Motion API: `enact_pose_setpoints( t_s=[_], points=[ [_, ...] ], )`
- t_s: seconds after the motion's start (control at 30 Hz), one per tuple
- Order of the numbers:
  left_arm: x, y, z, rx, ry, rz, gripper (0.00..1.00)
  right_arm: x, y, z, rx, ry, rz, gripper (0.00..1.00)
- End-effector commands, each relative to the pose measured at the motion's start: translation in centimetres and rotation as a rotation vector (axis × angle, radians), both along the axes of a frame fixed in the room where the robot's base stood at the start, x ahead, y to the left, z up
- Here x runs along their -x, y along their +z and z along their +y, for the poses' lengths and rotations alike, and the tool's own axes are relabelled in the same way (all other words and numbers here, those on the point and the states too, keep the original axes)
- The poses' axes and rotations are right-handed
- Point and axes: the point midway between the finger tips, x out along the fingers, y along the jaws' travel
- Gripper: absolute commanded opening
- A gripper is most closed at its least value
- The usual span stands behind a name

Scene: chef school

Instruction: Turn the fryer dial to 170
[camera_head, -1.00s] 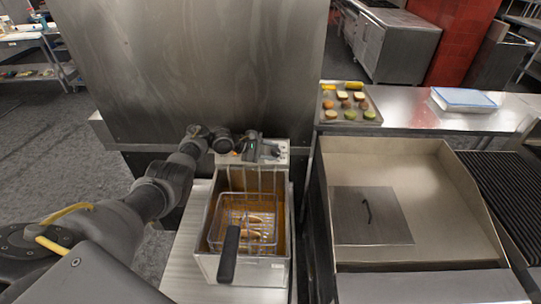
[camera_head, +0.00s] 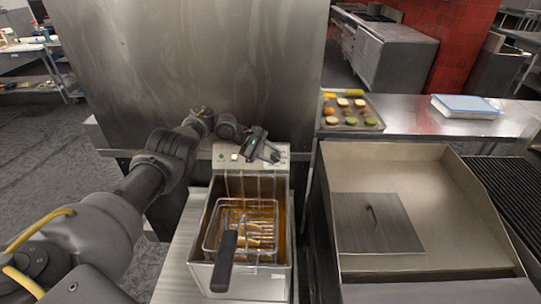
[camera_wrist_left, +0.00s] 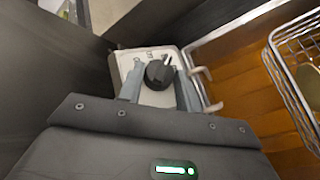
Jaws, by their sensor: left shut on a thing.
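The fryer (camera_head: 280,278) stands in the middle of the head view, with its control panel (camera_head: 228,152) at the back. My left gripper (camera_head: 272,156) is at the right part of that panel, tilted, and covers the dial there. In the left wrist view the black dial (camera_wrist_left: 158,74) sits on the pale panel, between the two grey fingers of my left gripper (camera_wrist_left: 160,88). The gripper is shut on the dial. A light mark on the dial points up and slightly right in that view. The scale numbers are too small to read. My right gripper is not in view.
A wire basket (camera_head: 210,240) with food hangs in the fryer's oil, its black handle (camera_head: 224,262) toward me. A tall steel panel (camera_head: 190,70) rises behind. A griddle (camera_head: 440,210) is on the right. A food tray (camera_head: 330,122) and blue-lidded container (camera_head: 465,106) sit behind it.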

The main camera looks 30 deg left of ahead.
Motion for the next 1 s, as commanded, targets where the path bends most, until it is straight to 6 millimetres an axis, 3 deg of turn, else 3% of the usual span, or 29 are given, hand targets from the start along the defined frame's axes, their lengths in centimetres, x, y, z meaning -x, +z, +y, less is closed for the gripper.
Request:
enact_pose_setpoints(
  t_s=[0.13,0.17,0.3,0.6,0.77,1.0],
  points=[
    [0.1,-0.2,-0.1,0.001,-0.002,0.004,0.12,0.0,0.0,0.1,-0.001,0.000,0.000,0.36],
    [0.1,-0.2,-0.1,0.001,-0.002,0.004,0.38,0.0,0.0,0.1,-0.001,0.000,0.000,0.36],
    [0.1,-0.1,-0.1,0.002,-0.001,0.003,0.56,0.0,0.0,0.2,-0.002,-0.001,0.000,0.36],
    [0.1,0.1,0.1,0.001,0.000,0.001,0.56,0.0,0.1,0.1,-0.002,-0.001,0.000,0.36],
    [0.7,1.4,1.2,0.000,0.002,-0.001,0.56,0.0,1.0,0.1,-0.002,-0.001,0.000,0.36],
    [2.7,4.9,4.2,-0.001,0.000,0.003,0.56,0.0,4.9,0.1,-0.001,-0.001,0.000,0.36]
  ],
)
